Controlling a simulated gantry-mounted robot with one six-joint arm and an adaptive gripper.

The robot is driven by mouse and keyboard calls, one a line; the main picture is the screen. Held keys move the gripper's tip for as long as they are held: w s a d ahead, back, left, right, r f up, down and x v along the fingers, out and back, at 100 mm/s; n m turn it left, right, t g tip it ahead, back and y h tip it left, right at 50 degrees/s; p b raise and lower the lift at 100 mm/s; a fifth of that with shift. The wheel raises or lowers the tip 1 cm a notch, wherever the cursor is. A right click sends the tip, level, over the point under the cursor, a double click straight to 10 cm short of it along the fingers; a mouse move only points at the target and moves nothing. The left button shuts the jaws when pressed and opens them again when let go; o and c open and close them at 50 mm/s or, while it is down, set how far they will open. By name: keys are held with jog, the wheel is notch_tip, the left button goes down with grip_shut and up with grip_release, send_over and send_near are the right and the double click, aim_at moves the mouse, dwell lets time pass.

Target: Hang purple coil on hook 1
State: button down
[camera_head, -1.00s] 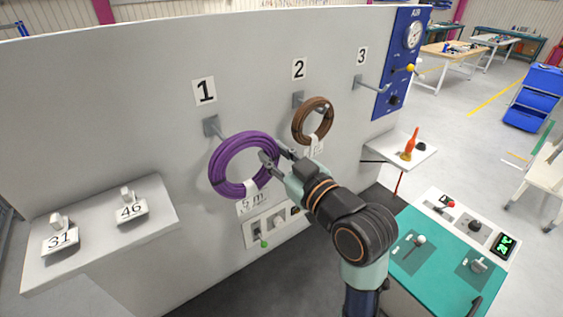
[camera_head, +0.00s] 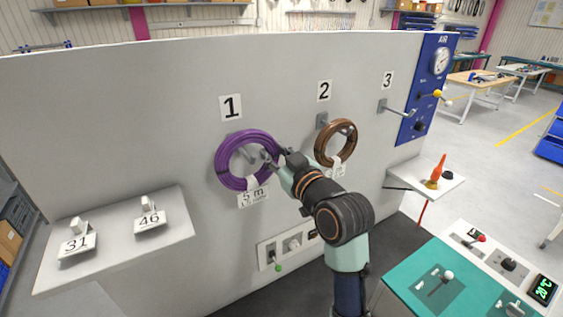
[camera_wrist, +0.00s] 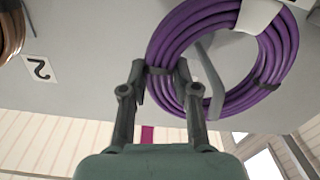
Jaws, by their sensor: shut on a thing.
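The purple coil (camera_head: 226,172) is upright in front of the panel below the number 1 sign (camera_head: 231,107), with a white tag (camera_head: 253,197) hanging from its bottom. Hook 1 (camera_head: 247,154) shows inside the coil's opening. In the wrist view the grey hook rod (camera_wrist: 213,88) runs through the ring of the purple coil (camera_wrist: 285,45), so the coil is around the hook. Whether it rests on the hook is unclear. My gripper (camera_head: 276,160) is shut on the coil's right side; in the wrist view its fingers (camera_wrist: 160,72) straddle the ring by a dark tie.
A brown coil (camera_head: 321,144) hangs on hook 2 (camera_head: 322,120), close to the right of my gripper. Hook 3 (camera_head: 396,108) is empty.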

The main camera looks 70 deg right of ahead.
jog(key=shift+w+d, duration=0.25)
jog(key=shift+w, duration=0.1)
jog(key=shift+f+b, duration=0.9)
jog(key=shift+f, duration=0.4)
jog(key=shift+c, duration=0.7)
grip_release()
jog(key=shift+f, duration=0.1)
jog(key=p+v, duration=0.2)
jog(key=v, duration=0.9)
